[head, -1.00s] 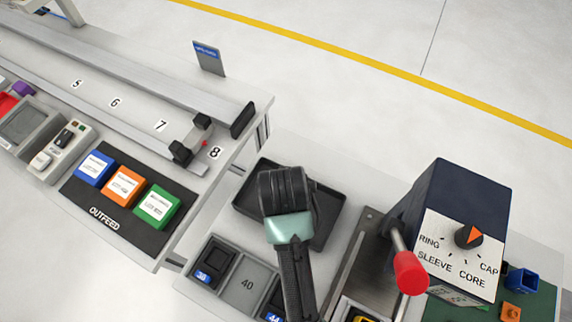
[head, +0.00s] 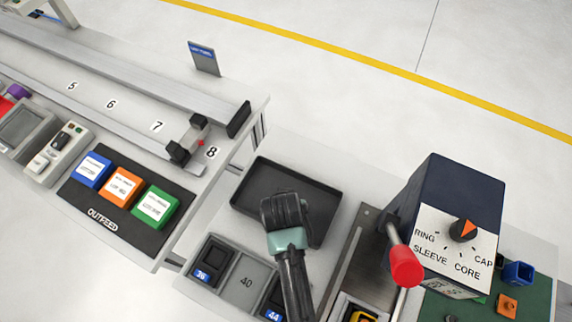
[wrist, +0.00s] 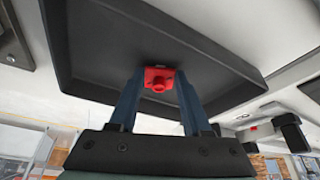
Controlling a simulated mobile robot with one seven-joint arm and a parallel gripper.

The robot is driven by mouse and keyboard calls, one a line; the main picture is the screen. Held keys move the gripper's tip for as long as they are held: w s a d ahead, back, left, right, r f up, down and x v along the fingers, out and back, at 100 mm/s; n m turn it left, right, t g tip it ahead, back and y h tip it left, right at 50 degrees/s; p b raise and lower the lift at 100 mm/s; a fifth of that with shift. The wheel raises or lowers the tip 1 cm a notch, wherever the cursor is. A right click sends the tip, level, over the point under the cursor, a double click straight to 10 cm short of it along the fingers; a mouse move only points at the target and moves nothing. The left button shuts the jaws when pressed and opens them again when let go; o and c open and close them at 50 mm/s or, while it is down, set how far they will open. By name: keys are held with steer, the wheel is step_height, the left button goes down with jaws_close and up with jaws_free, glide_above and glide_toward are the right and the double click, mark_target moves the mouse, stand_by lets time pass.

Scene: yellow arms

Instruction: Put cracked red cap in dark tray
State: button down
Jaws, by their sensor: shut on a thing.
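The dark tray (head: 270,178) lies on the bench between the conveyor end and the selector box. My gripper (head: 287,208) is over the tray's near edge in the head view, and its arm hides part of that edge. In the wrist view the red cap (wrist: 158,79) sits between the two blue-grey fingertips of my gripper (wrist: 160,88), which are shut on it. The tray's dark floor (wrist: 100,35) fills the view behind the cap. I cannot tell how high the cap is above the floor. No crack can be made out. The head view hides the cap.
A dark blue selector box (head: 460,200) with a red-knobbed lever (head: 405,265) stands right of the tray. Numbered bins (head: 245,280) lie in front of it. Blue, orange and green outfeed blocks (head: 122,186) are on the left. The tray shows nothing inside.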

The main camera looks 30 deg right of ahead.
steer(key=shift+c, duration=1.8)
jaws_free()
steer(key=shift+f, duration=0.1)
steer(key=shift+r, duration=0.25)
steer(key=v, duration=1.2)
steer(key=shift+f, duration=0.1)
